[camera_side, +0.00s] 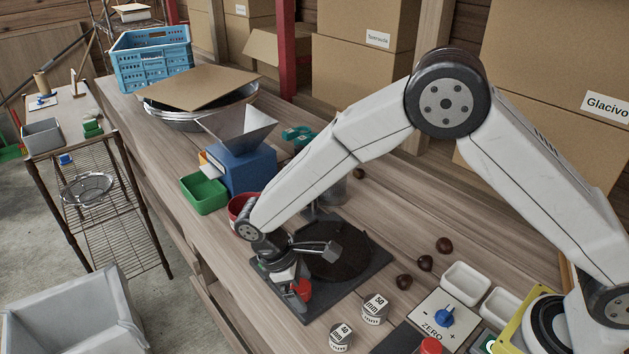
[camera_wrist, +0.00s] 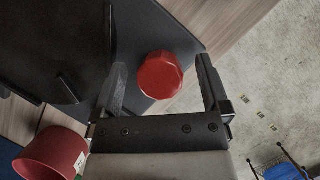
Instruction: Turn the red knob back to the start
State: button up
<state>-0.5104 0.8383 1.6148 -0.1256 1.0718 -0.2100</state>
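The red knob (camera_wrist: 160,76) is faceted and sits on the dark plate's corner in the wrist view. In the side view the red knob (camera_side: 302,289) shows at the near edge of the dark base plate (camera_side: 330,300), partly hidden by my gripper. My gripper (camera_wrist: 162,66) is open, with one finger on each side of the knob and a visible gap to both. In the side view my gripper (camera_side: 288,272) points down right at the knob. Whether the fingertips reach down around the knob or stay above it is hard to tell.
A round dark disc (camera_side: 335,250) lies on the plate beside my gripper. A red cup (camera_wrist: 52,152) stands close by. A blue hopper machine (camera_side: 246,168), a green bin (camera_side: 204,192), several chestnuts (camera_side: 404,281) and two weights (camera_side: 374,309) surround the plate.

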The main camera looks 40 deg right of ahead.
jog(key=v, duration=0.8)
dwell(0.4)
jog(key=shift+d, duration=0.15)
jog(key=s+d+r+m+t+y, duration=0.1)
jog(key=s+d+m+t, duration=0.2)
jog(key=s+d, duration=0.3)
jog(key=s+d+r+m+t+y, duration=0.1)
jog(key=s+d+m, duration=0.5)
jog(key=d, duration=0.9)
jog(key=shift+s+d+t+y, duration=0.15)
jog(key=shift+s+t+y, duration=0.1)
jog(key=shift+t+y, duration=0.55)
